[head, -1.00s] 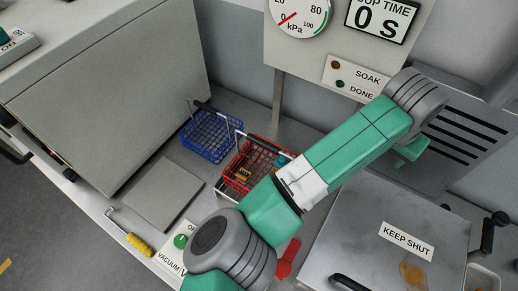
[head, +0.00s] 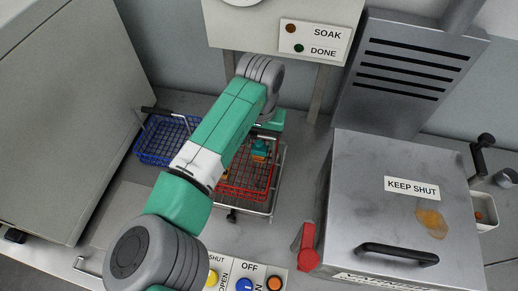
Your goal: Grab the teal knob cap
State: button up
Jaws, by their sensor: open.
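The teal knob cap (head: 259,150) is in the red wire basket (head: 243,194), near its back right side. It is small, and the basket's dark handle passes close to it. My arm crosses in front of the basket's left part and hides some of it. The teal end link of my arm (head: 272,122) shows just above and right of the cap. My gripper's fingers are hidden behind the arm, so I cannot see their place relative to the cap.
A blue wire basket (head: 165,140) stands left of my arm. A large grey box (head: 50,110) is at the left. A metal box marked KEEP SHUT (head: 350,190) stands at the right, with a red lever (head: 307,248) by its front left. Buttons line the front edge.

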aim_at(260, 141)
jog(key=shift+f, duration=0.85)
jog(key=c, duration=0.7)
jog(key=shift+r, duration=0.1)
notch_tip(260, 141, up, 10)
jog(key=p, duration=0.2)
jog(key=shift+f+p, duration=0.25)
jog(key=shift+p, duration=0.05)
jog(key=shift+r, duration=0.25)
